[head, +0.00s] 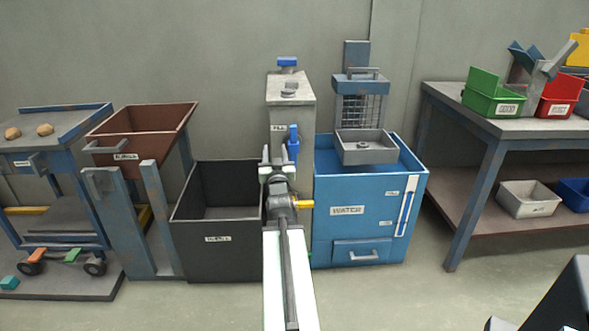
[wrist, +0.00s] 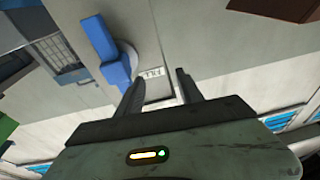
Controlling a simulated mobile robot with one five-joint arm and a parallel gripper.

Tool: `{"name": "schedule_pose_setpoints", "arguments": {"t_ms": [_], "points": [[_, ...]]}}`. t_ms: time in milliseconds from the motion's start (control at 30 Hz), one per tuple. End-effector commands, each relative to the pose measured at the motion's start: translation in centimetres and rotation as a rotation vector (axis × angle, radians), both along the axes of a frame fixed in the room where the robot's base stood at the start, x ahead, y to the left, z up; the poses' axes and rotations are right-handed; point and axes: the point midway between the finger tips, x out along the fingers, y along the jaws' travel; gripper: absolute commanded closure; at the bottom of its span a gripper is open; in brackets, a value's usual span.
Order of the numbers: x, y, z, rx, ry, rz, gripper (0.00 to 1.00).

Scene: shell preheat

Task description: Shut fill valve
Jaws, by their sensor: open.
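The fill valve's blue handle (head: 293,142) stands upright on the front of a tall grey column (head: 290,95), beside a FILL label (head: 278,128). My gripper (head: 277,160) is in front of the column, just left of and slightly below the handle. In the wrist view, my open, empty gripper (wrist: 158,78) points at the column, with the label (wrist: 152,72) between its fingers. The blue handle (wrist: 106,48) is outside the jaws, close by the left finger. I cannot tell whether they touch.
A blue WATER tank (head: 347,232) stands right of the column, with a basket (head: 364,148) above it. A dark open bin (head: 216,239) stands to the left. A yellow lever (head: 303,204) shows beside my arm. A workbench (head: 500,130) is at right. Floor in front is clear.

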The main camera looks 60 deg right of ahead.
Motion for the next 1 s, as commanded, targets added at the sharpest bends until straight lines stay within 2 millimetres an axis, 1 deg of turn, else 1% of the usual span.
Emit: {"name": "schedule_pose_setpoints", "arguments": {"t_ms": [33,100,200,300,433,533,833,900,1000], "points": [[-2.1,-1.2,-1.7,-0.047,-0.032,-0.024,0.56],[-4.2,-2.1,-1.1,-0.102,-0.07,-0.042,0.56],[-5.8,-2.7,-0.4,-0.148,-0.099,-0.055,0.56],[-6.2,-2.8,0.1,-0.161,-0.108,-0.059,0.56],[-6.0,-3.0,0.4,-0.16,-0.107,-0.058,0.56],[-5.5,-3.8,0.9,-0.16,-0.107,-0.058,0.56],[-2.6,-7.9,3.0,-0.16,-0.107,-0.058,0.56],[-2.1,-8.5,3.3,-0.16,-0.107,-0.058,0.56],[-1.9,-8.8,3.3,-0.159,-0.106,-0.058,0.56]]}}
